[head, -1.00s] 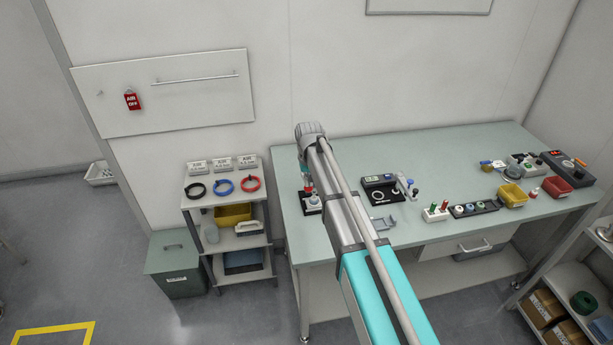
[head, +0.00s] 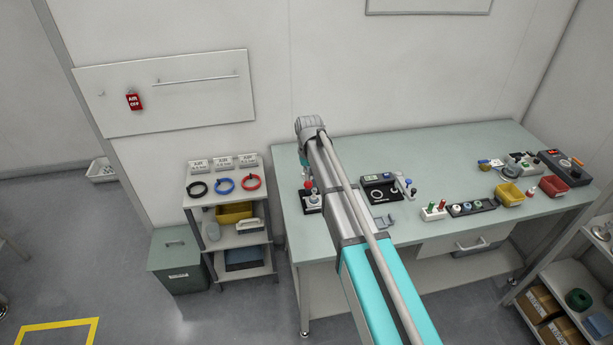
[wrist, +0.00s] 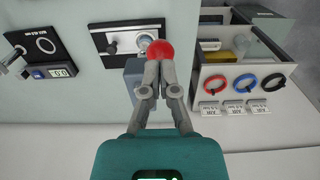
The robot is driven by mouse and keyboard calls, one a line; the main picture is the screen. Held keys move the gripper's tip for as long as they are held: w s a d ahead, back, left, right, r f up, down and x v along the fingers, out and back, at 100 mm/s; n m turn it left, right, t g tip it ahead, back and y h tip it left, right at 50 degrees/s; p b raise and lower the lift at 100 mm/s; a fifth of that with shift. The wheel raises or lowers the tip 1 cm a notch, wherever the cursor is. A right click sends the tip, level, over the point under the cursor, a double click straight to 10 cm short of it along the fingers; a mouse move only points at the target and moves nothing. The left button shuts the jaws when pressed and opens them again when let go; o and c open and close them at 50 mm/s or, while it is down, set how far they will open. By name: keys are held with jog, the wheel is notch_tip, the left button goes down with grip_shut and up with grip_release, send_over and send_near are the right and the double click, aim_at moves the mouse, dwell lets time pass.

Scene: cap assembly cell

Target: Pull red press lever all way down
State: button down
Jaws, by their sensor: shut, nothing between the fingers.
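The press lever's round red knob (wrist: 160,49) shows just beyond my fingertips in the wrist view. In the head view the knob (head: 308,184) sits just above the press base (head: 312,207), at the left of the table. The black base (wrist: 103,40) carries a grey round part (wrist: 145,41); a grey column (wrist: 133,76) rises beside my fingers. My gripper (wrist: 159,66) is shut and empty, its tips overlapping the knob's near edge in the picture. I cannot tell whether they touch it. The lever's rod is hidden behind knob and fingers.
A black unit with a display (head: 380,187) stands to the right of the press. A shelf cart (head: 225,187) with black, blue and red rings is left of the table. Several small parts and bins lie farther right on the bench. The table's middle back is clear.

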jog(key=shift+r+p, duration=1.5)
jog(key=shift+r, duration=0.3)
jog(key=s+d+f+m+b, duration=0.1)
jog(key=s+d+f+b, duration=0.4)
jog(key=s+d, duration=0.6)
jog(key=s+d+f+m+b, duration=0.2)
jog(key=s+d+f+b, duration=0.4)
jog(key=s+d, duration=0.6)
jog(key=shift+s, duration=1.05)
